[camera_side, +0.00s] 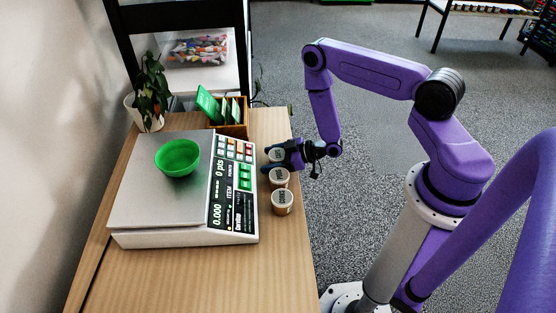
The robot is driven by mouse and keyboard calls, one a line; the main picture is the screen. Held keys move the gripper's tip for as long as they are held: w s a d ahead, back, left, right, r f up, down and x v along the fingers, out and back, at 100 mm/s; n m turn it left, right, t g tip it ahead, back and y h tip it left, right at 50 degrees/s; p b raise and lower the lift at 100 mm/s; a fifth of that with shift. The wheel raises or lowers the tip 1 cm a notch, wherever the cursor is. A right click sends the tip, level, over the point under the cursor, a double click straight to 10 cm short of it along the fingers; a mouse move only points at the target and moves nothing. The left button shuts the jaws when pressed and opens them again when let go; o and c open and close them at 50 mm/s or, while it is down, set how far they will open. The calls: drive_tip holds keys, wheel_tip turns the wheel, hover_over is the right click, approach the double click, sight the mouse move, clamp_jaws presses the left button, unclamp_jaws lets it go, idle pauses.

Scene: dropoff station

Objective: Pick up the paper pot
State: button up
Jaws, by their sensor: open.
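Small round pots with pale labelled lids stand in a row along the right side of the wooden table. The nearest pot (282,202) and the one behind it (279,178) are in plain sight. A farther pot (275,155) is partly hidden by my gripper (267,161). The lettering on the lids is too small to read, so I cannot tell which one is the paper pot. My gripper reaches in from the right, with its dark fingers open around or just beside the farthest pot; I cannot tell if they touch it.
A scale (132,222) fills the table's left side, with a green bowl (186,172) on its plate. A plant pot (146,114) and a wooden card box (241,128) stand behind it. The table's front (205,285) is clear.

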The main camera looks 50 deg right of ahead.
drive_tip(key=c, duration=0.9)
wheel_tip(320, 180, up, 10)
drive_tip(key=shift+w+r, duration=0.1)
drive_tip(key=shift+w, duration=0.05)
wheel_tip(320, 180, up, 6)
drive_tip(key=w+m+t+h, duration=0.2)
drive_tip(key=m+h, duration=0.1)
wheel_tip(320, 180, up, 7)
drive_tip(key=m+h, duration=0.4)
hover_over(272, 153)
drive_tip(key=f+n+y, duration=0.2)
drive_tip(key=f, duration=0.2)
drive_tip(key=f+n+g+y, duration=0.1)
drive_tip(key=f+n+y, duration=0.1)
drive_tip(key=f, duration=0.2)
drive_tip(key=w+f+n+y, duration=0.1)
drive_tip(key=f+n+y, duration=0.1)
drive_tip(key=f, duration=0.2)
drive_tip(key=shift+f+y, duration=0.2)
drive_tip(key=shift+y, duration=0.1)
drive_tip(key=shift+s+f+n+g+y, duration=0.3)
drive_tip(key=shift+s+f+n+g, duration=0.1)
drive_tip(key=shift+s+n, duration=0.1)
